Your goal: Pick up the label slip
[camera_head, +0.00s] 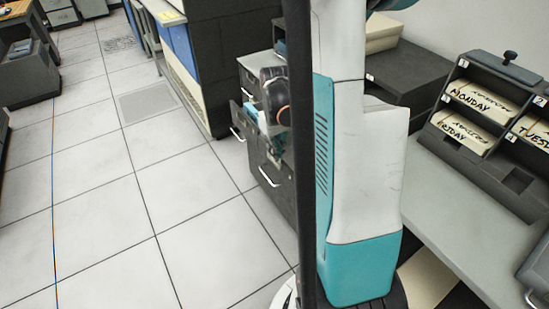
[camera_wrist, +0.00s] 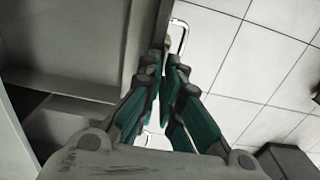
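I cannot make out a loose label slip for certain in either view. Cards lettered MONDAY (camera_head: 480,101), FRIDAY (camera_head: 462,132) and TUESDAY (camera_head: 535,130) sit in a dark rack at the right of the head view. My gripper (camera_wrist: 167,68) points at a grey drawer cabinet in the wrist view, its teal fingers converging with a narrow pale gap near the tips. Whether a thin slip is between them is unclear. In the head view my wrist and gripper are partly hidden behind my column, over the drawer cabinet (camera_head: 272,180).
A drawer of the cabinet stands partly open, with a small light-blue patch (camera_head: 250,112) beside it. The grey worktop (camera_head: 445,215) bears the dark rack (camera_head: 500,175). Dark cabinets (camera_head: 215,60) stand behind. The tiled floor (camera_head: 90,200) at left is clear.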

